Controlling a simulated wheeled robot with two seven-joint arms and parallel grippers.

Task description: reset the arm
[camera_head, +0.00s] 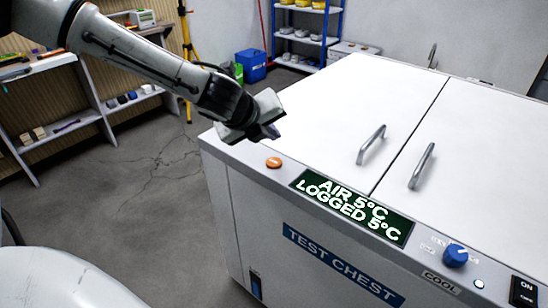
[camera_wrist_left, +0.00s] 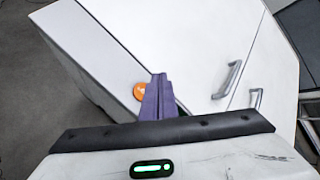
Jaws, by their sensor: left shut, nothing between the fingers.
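My left gripper (camera_head: 268,133) is above the near left corner of the white test chest (camera_head: 215,150), by the orange button. In the left wrist view the purple fingers of my left gripper (camera_wrist_left: 158,82) are together and empty, pointing over the chest lid. The orange button (camera_head: 273,162) shows just below the gripper in the head view and beside the fingers in the left wrist view (camera_wrist_left: 139,91). They look apart in the head view. The display (camera_head: 352,206) reads "AIR 5°C" and "LOGGED 5°C". My right gripper is not in view.
The chest has two closed lids with a left handle (camera_head: 371,144) and a right handle (camera_head: 422,166). A blue knob (camera_head: 455,255) and a black ON switch (camera_head: 523,291) sit at the front right. Shelves (camera_head: 60,122) stand at left. The floor between is clear.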

